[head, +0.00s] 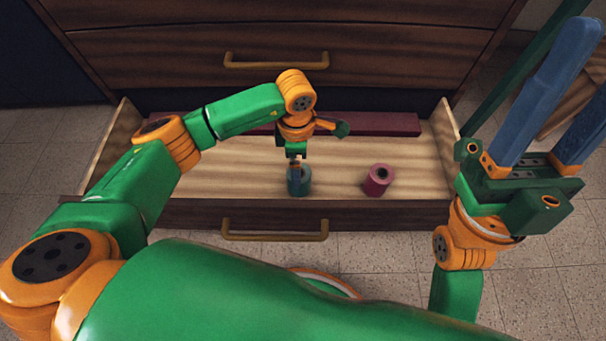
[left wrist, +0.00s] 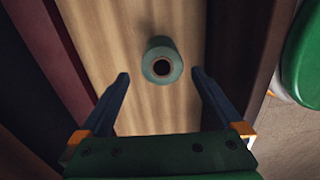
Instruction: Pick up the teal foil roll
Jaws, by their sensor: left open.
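The teal foil roll (head: 305,184) stands upright in the open drawer, near its front wall. In the left wrist view the teal foil roll (left wrist: 162,48) shows its dark core hole, centred just beyond the fingertips. My left gripper (head: 296,170) points down above the roll, with its fingers open. One blue finger overlaps the roll in the head view and hides part of it. The frames do not show clear contact. My right gripper (head: 585,70) is raised at the far right, its blue fingers spread and empty.
A crimson roll (head: 377,181) stands to the right in the same drawer (head: 425,175). A long dark-red box (head: 385,124) lies along the drawer's back. The drawer front (head: 375,215) carries a brass handle (head: 275,236). The wooden floor between the rolls is bare.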

